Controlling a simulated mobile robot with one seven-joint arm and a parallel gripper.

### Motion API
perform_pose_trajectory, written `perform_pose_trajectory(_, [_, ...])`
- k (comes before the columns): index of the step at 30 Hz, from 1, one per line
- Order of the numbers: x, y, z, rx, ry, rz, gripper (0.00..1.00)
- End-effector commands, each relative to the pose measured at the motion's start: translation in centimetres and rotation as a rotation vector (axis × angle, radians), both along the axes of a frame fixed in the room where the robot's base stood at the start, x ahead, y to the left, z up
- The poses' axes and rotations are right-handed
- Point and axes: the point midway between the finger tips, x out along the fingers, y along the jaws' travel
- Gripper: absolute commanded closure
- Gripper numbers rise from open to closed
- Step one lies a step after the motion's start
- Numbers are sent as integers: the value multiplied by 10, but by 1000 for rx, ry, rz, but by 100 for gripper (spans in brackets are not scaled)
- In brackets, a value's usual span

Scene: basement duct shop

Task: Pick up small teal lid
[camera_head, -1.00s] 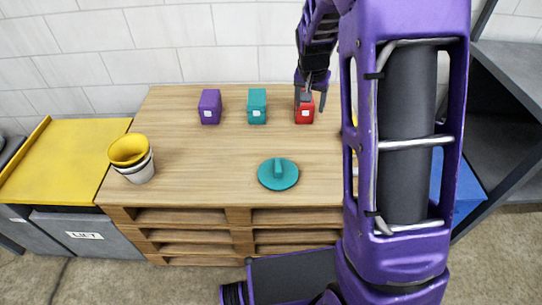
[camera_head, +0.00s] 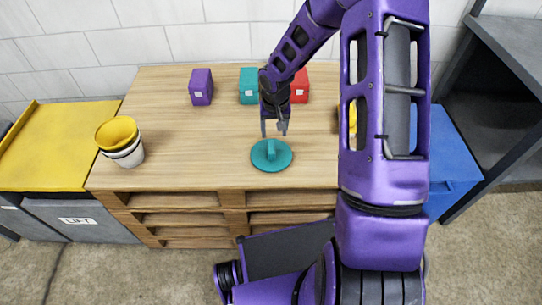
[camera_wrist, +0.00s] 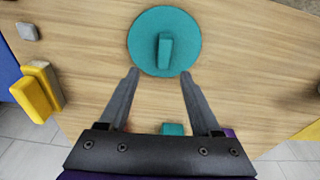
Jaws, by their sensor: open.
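The small teal lid (camera_head: 271,155) is a round disc with a bar-shaped handle on top. It lies flat on the wooden pallet table near its front edge. In the wrist view the lid (camera_wrist: 165,42) is at the top centre, just beyond my fingertips, with its handle roughly in line with the gap between them. My gripper (camera_head: 274,128) is open and empty, above the table and just behind the lid in the head view. In the wrist view its two fingers (camera_wrist: 160,73) are spread apart, with nothing between them but table surface.
Purple (camera_head: 201,86), teal (camera_head: 249,86) and red (camera_head: 300,86) boxes stand along the back of the table (camera_head: 190,150). Stacked cups (camera_head: 119,141) stand at the left. A yellow object (camera_head: 352,118) is partly hidden behind my arm.

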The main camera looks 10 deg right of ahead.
Motion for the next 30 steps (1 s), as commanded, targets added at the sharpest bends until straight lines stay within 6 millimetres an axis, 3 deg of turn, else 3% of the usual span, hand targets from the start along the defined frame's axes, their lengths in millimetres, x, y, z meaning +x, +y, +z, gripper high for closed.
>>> perform_pose_trajectory(3, [3, 1, -25, 1, 2, 1, 35])
perform_pose_trajectory(11, [6, 0, -45, 1, 0, 0, 35])
perform_pose_trajectory(21, [10, 7, -89, 0, 1, 0, 35])
perform_pose_trajectory(30, [11, 7, -94, 0, -1, -1, 35])
